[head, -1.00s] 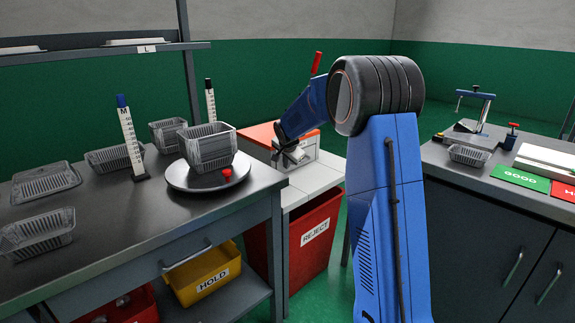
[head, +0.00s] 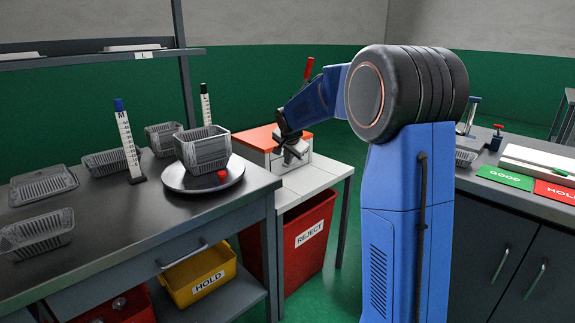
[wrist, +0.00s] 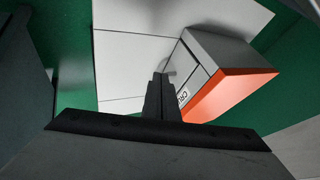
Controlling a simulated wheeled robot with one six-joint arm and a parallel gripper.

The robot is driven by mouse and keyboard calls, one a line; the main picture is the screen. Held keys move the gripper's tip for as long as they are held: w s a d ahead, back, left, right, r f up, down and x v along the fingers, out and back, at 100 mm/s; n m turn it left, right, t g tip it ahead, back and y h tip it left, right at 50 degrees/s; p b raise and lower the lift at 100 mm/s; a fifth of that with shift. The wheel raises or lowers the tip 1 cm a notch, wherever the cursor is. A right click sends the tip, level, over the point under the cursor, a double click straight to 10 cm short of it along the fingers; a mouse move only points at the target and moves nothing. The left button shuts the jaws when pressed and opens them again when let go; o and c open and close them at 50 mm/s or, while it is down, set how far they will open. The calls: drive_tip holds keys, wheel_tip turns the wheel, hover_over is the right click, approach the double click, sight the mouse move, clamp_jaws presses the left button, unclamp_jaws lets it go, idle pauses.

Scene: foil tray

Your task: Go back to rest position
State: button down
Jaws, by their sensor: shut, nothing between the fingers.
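My gripper (head: 291,153) is in the middle of the head view, in front of a grey box with an orange top (head: 262,138) on a white-topped stand. In the wrist view my gripper (wrist: 161,80) has its fingers together with nothing between them. The box also shows in the wrist view (wrist: 232,87), to the right of the fingertips. My blue arm reaches left from its large dark joint at the right. I cannot tell whether the gripper touches the box.
At left, a dark bench (head: 130,225) bears several foil trays, two gauge posts and a turntable (head: 175,182) with a foil tray (head: 203,150) on it. The red REJECT bin (head: 310,240) and yellow HOLD bin (head: 200,275) stand low. A right bench holds GOOD (head: 505,178) and red plates.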

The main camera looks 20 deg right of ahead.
drive_tip(key=s+a+r+n, duration=0.2)
drive_tip(key=s, duration=0.7)
drive_tip(key=s+a+r+n+g+y, duration=0.1)
drive_tip(key=s+a+n, duration=0.15)
drive_tip(key=s, duration=0.75)
drive_tip(key=s+a+r+n, duration=0.2)
drive_tip(key=s+a, duration=0.1)
drive_tip(key=s, duration=0.6)
drive_tip(key=s+a+f+n, duration=0.1)
drive_tip(key=s+f+n, duration=0.1)
drive_tip(key=s, duration=0.6)
drive_tip(key=s+a+f+n+y, duration=0.1)
drive_tip(key=s+a+f+n, duration=0.1)
drive_tip(key=s, duration=0.6)
drive_tip(key=s+a+f+n+g, duration=0.1)
drive_tip(key=s+f, duration=0.3)
drive_tip(key=s, duration=0.5)
drive_tip(key=shift+a+f+n, duration=0.3)
drive_tip(key=shift+a+n, duration=0.05)
drive_tip(key=shift+n, duration=0.3)
